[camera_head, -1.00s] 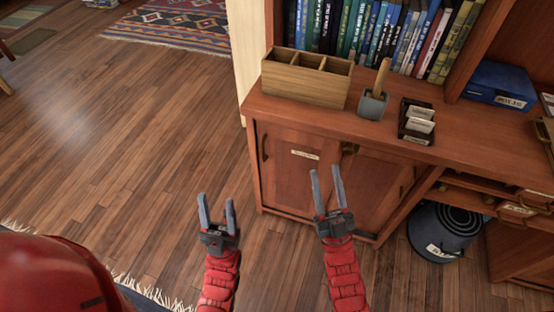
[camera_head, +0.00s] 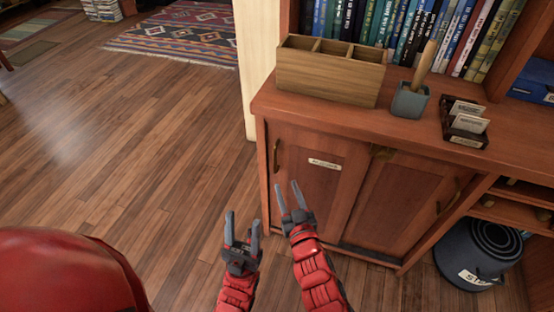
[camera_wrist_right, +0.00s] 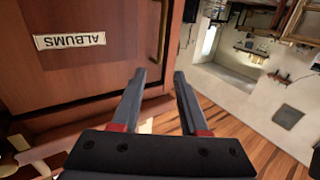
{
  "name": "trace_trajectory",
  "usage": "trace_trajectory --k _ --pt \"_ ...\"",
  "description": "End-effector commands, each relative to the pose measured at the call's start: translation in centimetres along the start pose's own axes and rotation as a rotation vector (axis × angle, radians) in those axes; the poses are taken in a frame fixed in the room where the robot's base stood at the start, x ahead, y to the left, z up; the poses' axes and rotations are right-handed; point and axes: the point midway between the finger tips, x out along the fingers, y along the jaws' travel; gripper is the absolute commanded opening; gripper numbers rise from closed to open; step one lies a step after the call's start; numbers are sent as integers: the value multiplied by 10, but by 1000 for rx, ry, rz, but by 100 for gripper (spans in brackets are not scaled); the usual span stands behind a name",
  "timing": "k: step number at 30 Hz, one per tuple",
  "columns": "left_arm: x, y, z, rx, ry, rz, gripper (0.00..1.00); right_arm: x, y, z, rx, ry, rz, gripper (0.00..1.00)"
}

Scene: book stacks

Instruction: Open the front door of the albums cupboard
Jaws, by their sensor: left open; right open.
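The albums cupboard (camera_head: 330,215) has two wooden doors, both shut. The left door (camera_head: 315,190) bears a pale label (camera_head: 324,164); in the right wrist view the label (camera_wrist_right: 69,40) reads ALBUMS, upside down. Its brass handle (camera_head: 277,156) is near its left edge and also shows in the right wrist view (camera_wrist_right: 163,30), beyond the fingertips. My right gripper (camera_head: 287,186) is open and empty, in front of the left door, just below the handle in the picture and apart from it. My left gripper (camera_head: 243,218) is open and empty, over the floor left of the cupboard.
The cupboard top holds a wooden divided box (camera_head: 330,80), a grey pot (camera_head: 409,101) and a card holder (camera_head: 466,124). The right door has its own handle (camera_head: 447,203). A dark bin (camera_head: 478,255) stands at right. Floor (camera_head: 150,150) at left is clear.

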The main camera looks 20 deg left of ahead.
Motion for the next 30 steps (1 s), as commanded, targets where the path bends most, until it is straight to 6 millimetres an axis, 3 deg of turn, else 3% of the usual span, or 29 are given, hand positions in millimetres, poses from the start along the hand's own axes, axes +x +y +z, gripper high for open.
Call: trace_trajectory --k 9,15,21,30 --pt "-10 0 2 0 0 0 50 68 -1 -1 -1 4 -1 44" --pt "-15 1 2 0 0 0 50 101 -1 0 0 2 -1 44" --pt "-17 1 3 0 0 0 50 118 -1 -1 1 2 -2 44" --pt "-17 1 3 0 0 0 50 122 0 -1 1 2 -2 44"
